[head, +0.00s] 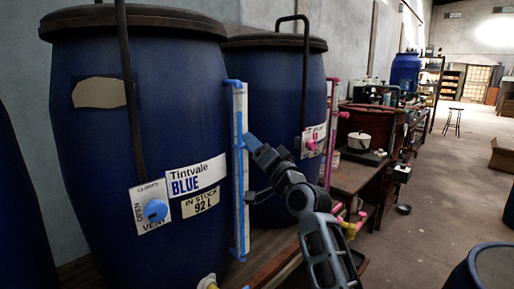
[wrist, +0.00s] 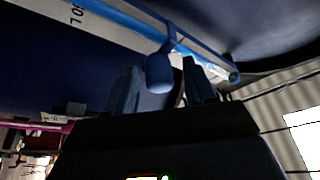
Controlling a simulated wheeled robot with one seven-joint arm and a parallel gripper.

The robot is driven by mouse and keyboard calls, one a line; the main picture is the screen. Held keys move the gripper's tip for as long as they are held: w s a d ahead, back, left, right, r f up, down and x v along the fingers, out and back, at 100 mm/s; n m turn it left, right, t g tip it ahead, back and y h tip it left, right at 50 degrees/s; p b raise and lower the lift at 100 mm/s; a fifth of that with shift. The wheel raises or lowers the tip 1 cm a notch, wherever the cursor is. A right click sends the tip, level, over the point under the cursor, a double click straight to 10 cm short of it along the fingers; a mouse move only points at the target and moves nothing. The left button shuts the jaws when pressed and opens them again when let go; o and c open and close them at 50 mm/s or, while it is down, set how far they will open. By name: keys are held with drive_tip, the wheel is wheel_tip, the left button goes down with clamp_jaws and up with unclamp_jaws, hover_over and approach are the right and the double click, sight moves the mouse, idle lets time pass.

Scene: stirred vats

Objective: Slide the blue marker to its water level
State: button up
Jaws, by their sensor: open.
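The blue vat (head: 130,110) carries the label "Tintvale BLUE" and a tag reading "IN STOCK 92 L". An upright white gauge with a blue tube (head: 240,120) stands at its right side. In the wrist view the blue marker (wrist: 160,68) is a rounded knob on a slider on the gauge rail (wrist: 122,14). In the head view I cannot clearly make out the marker behind my gripper. My gripper (head: 252,170) is at mid-height in front of the gauge. In the wrist view my gripper (wrist: 162,72) is open, with one finger on each side of the knob. Contact cannot be told.
A stock tag (head: 201,203) and a blue vent knob (head: 155,210) are on the vat's front. A second vat (head: 275,75) with a pink gauge (head: 331,125) stands behind. A cluttered bench (head: 360,175) is beyond it.

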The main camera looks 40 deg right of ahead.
drive_tip(key=shift+c, duration=0.4)
clamp_jaws()
